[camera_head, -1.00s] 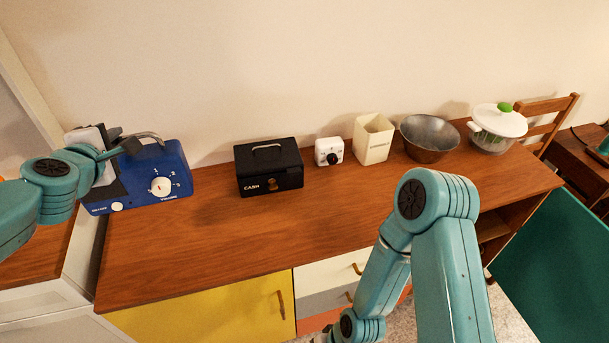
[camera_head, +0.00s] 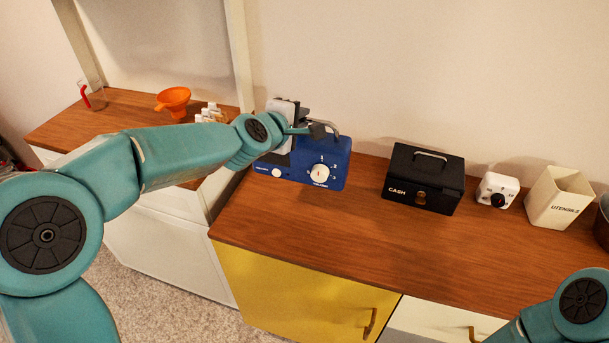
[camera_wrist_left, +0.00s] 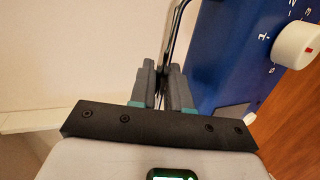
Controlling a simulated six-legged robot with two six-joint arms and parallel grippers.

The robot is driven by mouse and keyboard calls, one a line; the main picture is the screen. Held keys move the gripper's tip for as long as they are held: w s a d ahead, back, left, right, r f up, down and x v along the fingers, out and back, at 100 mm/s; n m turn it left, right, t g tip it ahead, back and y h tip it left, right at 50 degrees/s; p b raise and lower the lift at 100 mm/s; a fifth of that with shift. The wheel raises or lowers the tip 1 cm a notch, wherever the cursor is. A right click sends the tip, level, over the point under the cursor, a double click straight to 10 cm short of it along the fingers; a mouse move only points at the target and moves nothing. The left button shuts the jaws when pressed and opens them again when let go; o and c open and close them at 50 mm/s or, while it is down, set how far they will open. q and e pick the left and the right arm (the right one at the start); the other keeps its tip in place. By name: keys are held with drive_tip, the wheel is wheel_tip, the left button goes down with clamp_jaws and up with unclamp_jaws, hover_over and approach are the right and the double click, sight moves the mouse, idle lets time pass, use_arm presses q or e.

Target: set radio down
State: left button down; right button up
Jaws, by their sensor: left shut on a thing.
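The blue radio (camera_head: 338,165) has a white dial and a metal carry handle. It is upright at the left end of the wooden counter, left of the black cash box. My left gripper (camera_head: 312,130) is at its top and shut on the handle. In the left wrist view, the grey fingers (camera_wrist_left: 163,85) close around the thin handle (camera_wrist_left: 176,40), with the radio's blue face (camera_wrist_left: 225,55) on the right. I cannot tell whether its underside touches the counter. My right arm shows at the lower right, but its gripper is out of view.
The wooden counter (camera_head: 330,225) is clear in front of the radio. The black cash box (camera_head: 424,180), a white timer (camera_head: 497,190) and a cream utensil holder (camera_head: 558,198) stand to its right. A white upright post (camera_head: 238,55) and a shelf with an orange funnel (camera_head: 174,99) are left.

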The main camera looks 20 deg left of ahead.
sight(299, 160)
use_arm(q)
drive_tip(key=f+b, duration=0.3)
drive_tip(key=f, duration=0.3)
drive_tip(key=shift+s+f, duration=0.1)
drive_tip(key=shift+s, duration=0.1)
drive_tip(key=shift+w+f+b, duration=0.2)
drive_tip(key=shift+f+b, duration=0.15)
drive_tip(key=shift+f, duration=0.3)
wheel_tip(299, 160, down, 3)
drive_tip(key=shift+s+f+b, duration=0.15)
drive_tip(key=shift+f+b, duration=0.05)
drive_tip(key=shift+b, duration=0.55)
drive_tip(key=shift+f, duration=0.2)
use_arm(e)
wheel_tip(299, 160, down, 7)
drive_tip(key=shift+s, duration=0.15)
